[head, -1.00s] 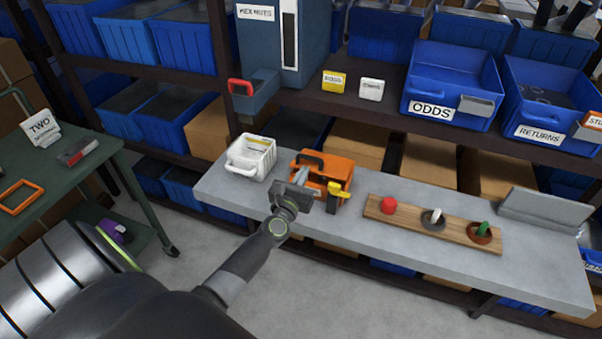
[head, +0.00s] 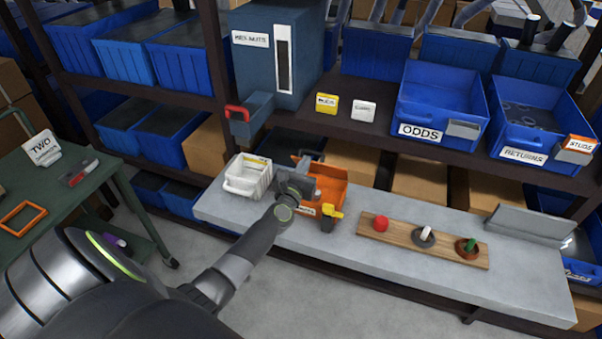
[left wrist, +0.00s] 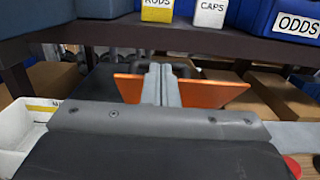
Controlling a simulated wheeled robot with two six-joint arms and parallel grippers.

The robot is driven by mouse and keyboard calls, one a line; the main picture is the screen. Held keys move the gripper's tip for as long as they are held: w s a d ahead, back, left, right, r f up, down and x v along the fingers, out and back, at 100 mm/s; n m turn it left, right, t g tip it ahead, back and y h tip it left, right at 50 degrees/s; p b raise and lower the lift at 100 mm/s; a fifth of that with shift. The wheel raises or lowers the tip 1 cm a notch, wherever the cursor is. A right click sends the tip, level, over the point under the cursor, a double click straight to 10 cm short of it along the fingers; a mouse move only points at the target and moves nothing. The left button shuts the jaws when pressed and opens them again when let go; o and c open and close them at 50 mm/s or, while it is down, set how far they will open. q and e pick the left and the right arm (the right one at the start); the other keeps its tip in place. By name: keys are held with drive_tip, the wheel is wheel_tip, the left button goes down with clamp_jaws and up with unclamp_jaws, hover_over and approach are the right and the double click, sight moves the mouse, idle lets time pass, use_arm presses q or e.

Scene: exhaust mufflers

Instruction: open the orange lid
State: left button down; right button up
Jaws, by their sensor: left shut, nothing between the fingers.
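The orange box (head: 332,183) stands on the grey bench with a yellow latch (head: 331,211) on its front. Its orange lid (head: 304,164) is raised at the back, with the dark handle behind it. The lid (left wrist: 212,93) also shows in the left wrist view, as an orange panel on both sides of my fingers. My left gripper (head: 300,183) is at the left part of the box, in front of the lid. Its fingers (left wrist: 161,82) are shut together and hold nothing. Whether they touch the lid I cannot tell. My arm hides part of the box. My right gripper is out of view.
A white bin (head: 247,178) stands close left of the box. A wooden board (head: 400,240) with red, white and green pieces lies to the right. The shelf above holds a blue ODDS bin (head: 435,105) and a blue cabinet (head: 272,60). The bench's right end has free room.

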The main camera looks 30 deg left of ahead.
sight(311, 152)
use_arm(q)
drive_tip(key=w, duration=0.1)
drive_tip(key=w+r, duration=0.1)
drive_tip(key=w+a, duration=0.1)
drive_tip(key=shift+w+r, duration=0.15)
drive_tip(key=shift+w, duration=0.1)
drive_tip(key=shift+w+a+r, duration=0.15)
drive_tip(key=shift+w+r, duration=0.1)
drive_tip(key=shift+w, duration=0.35)
drive_tip(key=shift+w+a+r, duration=0.15)
drive_tip(key=shift+w+r, duration=0.05)
drive_tip(key=shift+w, duration=0.4)
drive_tip(key=shift+r, duration=0.15)
